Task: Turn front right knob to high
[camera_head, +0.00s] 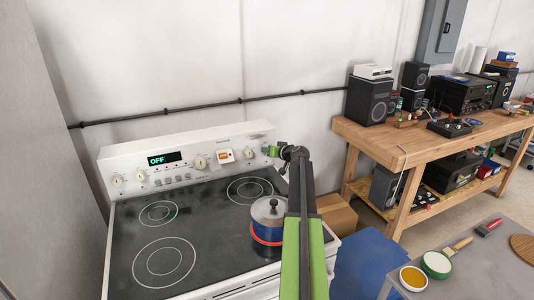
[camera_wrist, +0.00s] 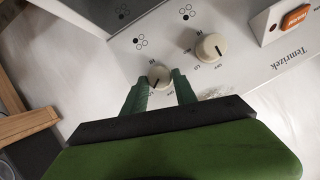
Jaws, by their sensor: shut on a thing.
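The stove's control panel (camera_head: 190,166) carries several cream knobs. In the wrist view the end knob (camera_wrist: 158,76) sits between the green fingers of my gripper (camera_wrist: 160,84), which is shut on it. Its dark pointer line slants to the lower left, near small printed marks that I can barely read. A burner-dot symbol (camera_wrist: 139,43) is printed above it. In the head view my gripper (camera_head: 271,151) is at the right end of the panel and hides this knob. The neighbouring knob (camera_wrist: 212,47) is free; it also shows in the head view (camera_head: 248,154).
A pot (camera_head: 269,212) with a lid stands on the front right burner, close to my arm. An orange switch (camera_wrist: 297,17) is on the panel. A wooden workbench (camera_head: 400,147) with speakers stands to the right. A grey table (camera_head: 480,262) is at the lower right.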

